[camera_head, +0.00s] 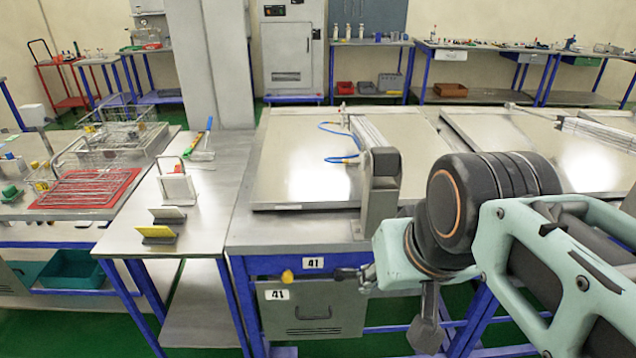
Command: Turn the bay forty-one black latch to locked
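The bay's front carries a white 41 label (313,263) on its blue frame. A small black handle, which looks like the black latch (345,273), sticks out to the right of this label. Its exact turn is too small to read. My gripper (369,274) is at the end of my pale green arm, close to the latch's right side. Its fingers are mostly hidden or too small to make out, so I cannot tell whether it touches or holds the latch. A yellow knob (287,276) sits to the left of the label.
A grey drawer front (312,308), also labelled 41, is below. A flat metal lid (305,160) lies above on the bench, with a grey upright bracket (381,190) near my arm. A side table (205,222) stands left. Green floor shows below.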

